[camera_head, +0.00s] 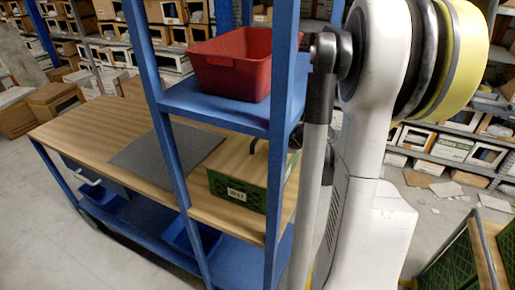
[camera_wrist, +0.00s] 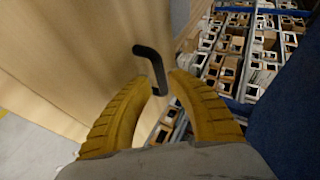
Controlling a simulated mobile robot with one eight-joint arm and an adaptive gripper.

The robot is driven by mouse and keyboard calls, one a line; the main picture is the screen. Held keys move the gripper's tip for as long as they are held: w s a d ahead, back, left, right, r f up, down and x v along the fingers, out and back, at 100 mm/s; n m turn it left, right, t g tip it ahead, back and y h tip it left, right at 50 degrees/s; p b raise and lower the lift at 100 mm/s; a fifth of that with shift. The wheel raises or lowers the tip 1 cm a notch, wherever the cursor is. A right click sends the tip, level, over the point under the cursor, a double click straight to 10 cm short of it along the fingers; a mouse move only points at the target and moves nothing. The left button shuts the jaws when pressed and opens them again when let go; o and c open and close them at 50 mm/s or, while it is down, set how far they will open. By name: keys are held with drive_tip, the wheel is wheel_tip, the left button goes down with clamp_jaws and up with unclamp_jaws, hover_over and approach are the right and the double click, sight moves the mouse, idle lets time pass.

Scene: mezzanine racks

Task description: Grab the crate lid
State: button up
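The green crate (camera_head: 237,193) with a white label stands on the wooden tabletop inside the blue rack. A black handle (camera_head: 253,146) stands up over its top. In the wrist view a bent black handle (camera_wrist: 150,64) stands against a pale wood-coloured surface. My gripper (camera_wrist: 164,82) has its two yellow fingers on either side of the handle's lower end. The fingertips are close to it, but whether they touch it is unclear. My gripper cannot be made out in the head view.
A red bin (camera_head: 231,62) sits on the blue upper shelf (camera_head: 213,105). Blue rack posts (camera_head: 155,100) stand close around the crate. A grey mat (camera_head: 168,157) lies on the tabletop (camera_head: 90,127) to the left. Loaded shelves fill the background.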

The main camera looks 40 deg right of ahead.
sight(257, 139)
drive_tip(key=b+x, duration=0.1)
drive_tip(key=x, duration=0.4)
drive_tip(key=shift+d+f+b, duration=0.1)
drive_tip(key=shift+b, duration=0.3)
clamp_jaws()
drive_tip(key=shift+w, duration=0.1)
